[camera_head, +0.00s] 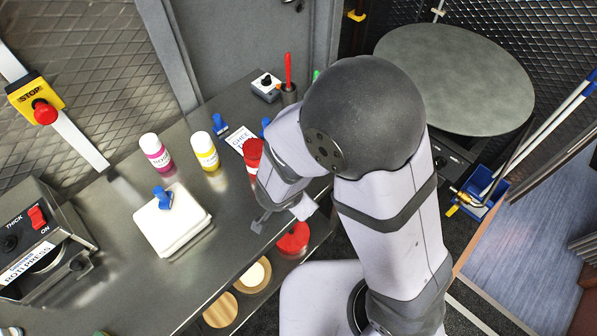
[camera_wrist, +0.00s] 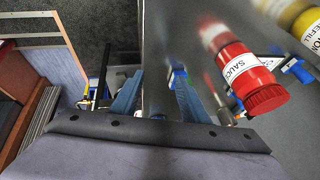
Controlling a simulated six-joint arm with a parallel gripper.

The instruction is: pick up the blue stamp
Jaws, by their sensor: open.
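Several blue-handled stamps show in the head view. One blue stamp (camera_head: 163,197) is on a white pad stack (camera_head: 172,226). Another blue stamp (camera_head: 219,125) stands on the counter near the yellow bottle. A third blue piece (camera_head: 266,127) is partly hidden behind the red bottle and my arm. My gripper (camera_head: 268,222) is near the counter's front edge, apart from all of them. In the wrist view, my gripper (camera_wrist: 158,98) has its fingers spread with nothing held. A small blue object (camera_wrist: 179,78) shows beyond the right finger, blurred; which stamp it is I cannot tell.
A red sauce bottle (camera_wrist: 240,75) stands close beside the right finger. Pink (camera_head: 156,152) and yellow (camera_head: 204,150) bottles stand on the steel counter (camera_head: 115,225). A roti press (camera_head: 35,240) is at the left. A lower shelf holds a red item (camera_head: 293,238).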

